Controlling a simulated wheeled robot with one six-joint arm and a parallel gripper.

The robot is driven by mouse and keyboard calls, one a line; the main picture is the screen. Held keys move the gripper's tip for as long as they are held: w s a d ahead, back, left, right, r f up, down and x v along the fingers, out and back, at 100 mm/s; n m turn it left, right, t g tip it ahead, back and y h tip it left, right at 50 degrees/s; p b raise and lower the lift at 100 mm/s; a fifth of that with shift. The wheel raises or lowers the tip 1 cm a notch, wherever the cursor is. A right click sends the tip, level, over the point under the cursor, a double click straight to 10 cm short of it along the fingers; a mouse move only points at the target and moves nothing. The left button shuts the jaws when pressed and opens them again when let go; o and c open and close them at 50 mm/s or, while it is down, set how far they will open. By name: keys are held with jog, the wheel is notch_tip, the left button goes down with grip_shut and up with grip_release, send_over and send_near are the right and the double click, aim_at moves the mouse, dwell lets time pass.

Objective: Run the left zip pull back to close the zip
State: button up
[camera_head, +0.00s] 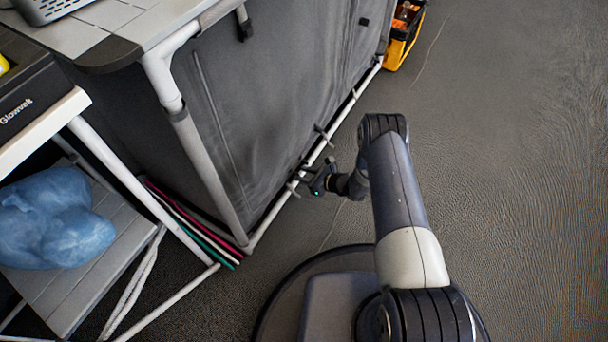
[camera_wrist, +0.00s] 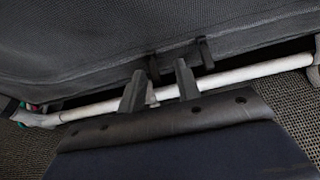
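A grey fabric cabinet front (camera_head: 265,100) hangs on a white tube frame. A thin zip-like seam (camera_head: 215,120) runs down its left part. I cannot make out a zip pull on it for certain. My gripper (camera_head: 308,174) is low at the cabinet's bottom edge, by the white bottom tube. In the wrist view my gripper (camera_wrist: 159,68) has its two fingers apart, in front of the tube (camera_wrist: 95,108) and the fabric's lower edge. A small dark tab (camera_wrist: 153,68) shows between the fingertips, and another (camera_wrist: 205,53) is just right of them. Nothing is visibly gripped.
A side shelf with a blue bag (camera_head: 55,220) stands at the left. Folded coloured items (camera_head: 195,225) lie by the cabinet's lower left corner. A yellow and black bag (camera_head: 403,35) is at the far end. The grey floor (camera_head: 520,150) on the right is clear.

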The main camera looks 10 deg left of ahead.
jog(key=p+v, duration=0.4)
jog(key=v, duration=0.6)
jog(key=shift+s+d, duration=0.15)
jog(key=shift+d, duration=0.2)
jog(key=shift+a, duration=0.1)
jog(key=s+b+x, duration=0.1)
jog(key=b+x, duration=0.3)
jog(key=x, duration=0.6)
jog(key=shift+a, duration=0.5)
jog(key=shift+w, duration=0.1)
